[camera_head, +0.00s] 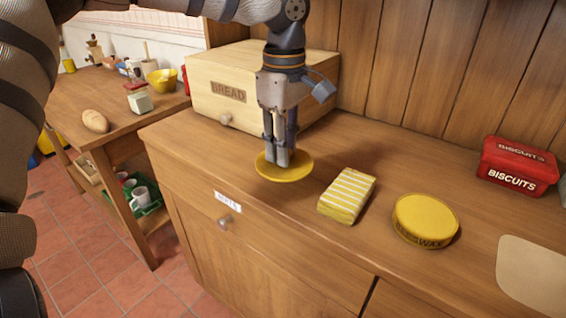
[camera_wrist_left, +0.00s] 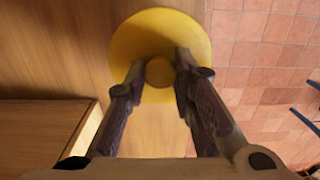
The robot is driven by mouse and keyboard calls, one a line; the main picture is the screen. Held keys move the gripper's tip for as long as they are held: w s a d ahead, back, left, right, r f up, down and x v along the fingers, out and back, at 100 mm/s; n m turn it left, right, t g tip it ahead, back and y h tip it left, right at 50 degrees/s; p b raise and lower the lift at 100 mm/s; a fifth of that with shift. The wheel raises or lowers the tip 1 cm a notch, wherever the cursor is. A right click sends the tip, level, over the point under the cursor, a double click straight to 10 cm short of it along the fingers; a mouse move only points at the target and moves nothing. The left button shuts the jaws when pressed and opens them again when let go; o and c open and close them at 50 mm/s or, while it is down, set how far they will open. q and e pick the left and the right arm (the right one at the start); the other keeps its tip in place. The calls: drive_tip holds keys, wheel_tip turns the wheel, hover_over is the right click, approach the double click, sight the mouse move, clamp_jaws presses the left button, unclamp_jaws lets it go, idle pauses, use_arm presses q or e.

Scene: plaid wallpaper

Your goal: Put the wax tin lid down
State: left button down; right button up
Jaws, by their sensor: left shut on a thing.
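The wax tin lid is a round yellow disc (camera_head: 284,172) at the front left of the wooden counter; it also shows in the left wrist view (camera_wrist_left: 160,28), with a round knob at its middle. My left gripper (camera_head: 283,160) points down and is shut on this knob; its fingers also show in the left wrist view (camera_wrist_left: 158,72). The lid is level and low over the counter; I cannot tell whether it touches. The round yellow wax tin (camera_head: 425,220) stands to the right on the counter, with lettering on its side. My right gripper is not in view.
A yellow-and-white striped cloth (camera_head: 347,196) lies between lid and tin. A wooden bread box (camera_head: 222,100) stands just behind the gripper. A red biscuit tin (camera_head: 517,167) and a pale board (camera_head: 533,275) are at the right. The counter's front edge is close to the lid.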

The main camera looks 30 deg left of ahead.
use_arm(q)
drive_tip(key=f, duration=0.1)
drive_tip(key=w+a+f, duration=0.1)
drive_tip(key=f, duration=0.3)
drive_tip(key=shift+w+a+f, duration=0.1)
drive_tip(key=shift+w+a, duration=0.2)
drive_tip(key=shift+w, duration=0.05)
drive_tip(key=shift+f, duration=0.15)
drive_tip(key=shift+f, duration=0.2)
drive_tip(key=c, duration=1.4)
unclamp_jaws()
drive_tip(key=shift+o, duration=0.2)
wheel_tip(320, 180, up, 12)
drive_tip(key=shift+r, duration=0.2)
